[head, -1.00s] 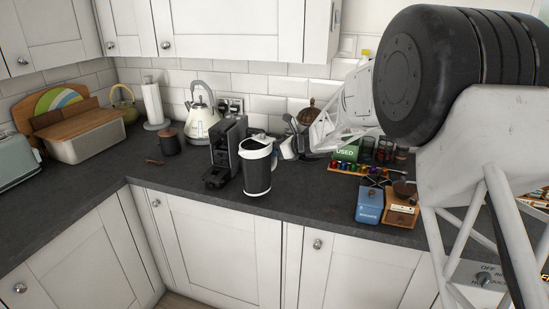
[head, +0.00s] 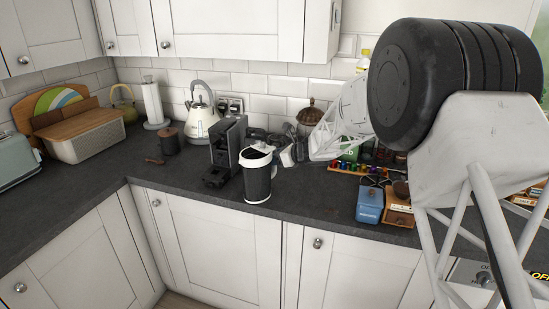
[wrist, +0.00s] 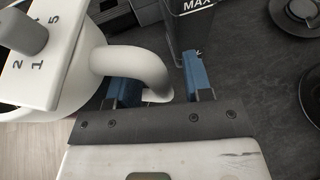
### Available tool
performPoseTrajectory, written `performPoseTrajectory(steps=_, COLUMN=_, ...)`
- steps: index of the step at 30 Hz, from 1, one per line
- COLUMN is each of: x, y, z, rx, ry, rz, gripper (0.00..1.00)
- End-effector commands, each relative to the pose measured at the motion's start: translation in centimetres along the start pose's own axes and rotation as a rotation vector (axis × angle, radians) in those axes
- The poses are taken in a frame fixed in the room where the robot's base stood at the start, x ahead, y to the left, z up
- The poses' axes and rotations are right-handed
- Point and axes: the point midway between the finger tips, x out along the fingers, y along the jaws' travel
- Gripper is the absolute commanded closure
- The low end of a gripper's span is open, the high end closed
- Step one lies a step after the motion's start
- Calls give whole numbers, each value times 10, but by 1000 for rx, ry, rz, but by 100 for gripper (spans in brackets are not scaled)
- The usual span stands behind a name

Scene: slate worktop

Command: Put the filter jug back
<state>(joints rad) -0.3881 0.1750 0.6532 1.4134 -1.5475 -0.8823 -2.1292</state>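The filter jug (head: 257,181), white with a dark body, stands upright near the worktop's front edge, just right of the black coffee machine. In the wrist view its white lid (wrist: 62,62) with a grey numbered knob is at the upper left. Its curved white handle (wrist: 130,62) reaches between the blue fingers of my gripper (wrist: 160,88). The fingers are apart, with a visible gap between the handle and the right finger. In the head view my gripper (head: 284,158) is at the jug's right side, its tips partly hidden.
The coffee machine (head: 226,150) is close on the jug's left, with a cream kettle (head: 201,120) behind. A colourful capsule rack (head: 362,172), a blue box (head: 370,204) and a wooden box (head: 399,207) are to the right. The worktop's left front is clear.

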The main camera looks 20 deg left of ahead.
Motion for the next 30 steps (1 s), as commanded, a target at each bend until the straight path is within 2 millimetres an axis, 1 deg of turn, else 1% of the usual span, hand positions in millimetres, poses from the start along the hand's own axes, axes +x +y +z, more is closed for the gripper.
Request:
performPoseTrajectory(steps=10, x=-1, y=0, z=3, rx=-1, ry=0, rz=0, gripper=54)
performPoseTrajectory(steps=14, x=-9, y=0, z=3, rx=0, ry=-1, rz=-1, gripper=54)
performPoseTrajectory(steps=20, x=-31, y=0, z=2, rx=0, ry=1, rz=-2, gripper=54)
performPoseTrajectory(steps=30, x=-86, y=-1, z=2, rx=0, ry=0, rz=-2, gripper=54)
